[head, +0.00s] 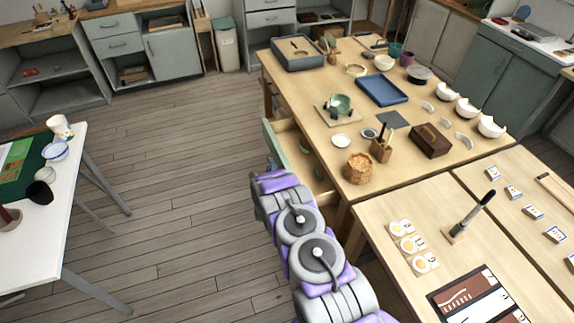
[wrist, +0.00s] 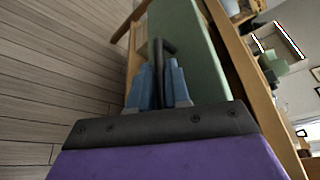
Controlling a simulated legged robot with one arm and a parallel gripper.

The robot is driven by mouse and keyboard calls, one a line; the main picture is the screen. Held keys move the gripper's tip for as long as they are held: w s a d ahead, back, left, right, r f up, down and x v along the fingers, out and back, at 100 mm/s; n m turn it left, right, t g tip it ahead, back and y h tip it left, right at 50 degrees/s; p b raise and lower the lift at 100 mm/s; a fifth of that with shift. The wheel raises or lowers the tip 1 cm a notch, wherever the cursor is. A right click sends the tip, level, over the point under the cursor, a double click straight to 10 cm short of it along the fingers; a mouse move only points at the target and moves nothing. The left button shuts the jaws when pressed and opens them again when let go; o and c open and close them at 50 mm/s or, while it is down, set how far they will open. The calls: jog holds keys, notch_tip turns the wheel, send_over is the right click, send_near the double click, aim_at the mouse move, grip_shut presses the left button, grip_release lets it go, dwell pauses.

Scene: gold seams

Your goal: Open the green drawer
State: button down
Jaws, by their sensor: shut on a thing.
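The green drawer (head: 275,147) stands pulled out from the left side of the long wooden table, with its pale wooden inside showing in the head view. Its green front panel fills the middle of the wrist view (wrist: 190,42). A dark bar handle (wrist: 160,48) sticks out from that panel. My gripper (wrist: 161,75) has its two blue fingers on either side of the handle, shut on it. In the head view my purple and grey arm reaches to the drawer front, and the fingers are too small to make out there.
The long wooden table (head: 408,158) carries a blue tray (head: 382,91), a woven basket (head: 360,168), a wooden box (head: 431,140) and several bowls. A white table (head: 60,235) stands at left. The wooden floor (head: 180,170) between them is clear.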

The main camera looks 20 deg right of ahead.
jog(key=a+f, duration=0.1)
jog(key=a, duration=0.5)
jog(key=shift+s+a+p, duration=0.2)
jog(key=shift+s+p, duration=0.2)
jog(key=shift+s, duration=0.05)
jog(key=shift+f, duration=0.1)
jog(key=c, duration=1.3)
grip_release()
jog(key=shift+w, duration=0.1)
jog(key=shift+o, duration=0.7)
jog(key=shift+w+r, duration=0.15)
jog(key=shift+r, duration=0.15)
jog(key=shift+a, duration=0.1)
jog(key=p+v, duration=0.3)
jog(key=v, duration=1.4)
jog(key=shift+p, duration=0.4)
jog(key=shift+r, duration=0.1)
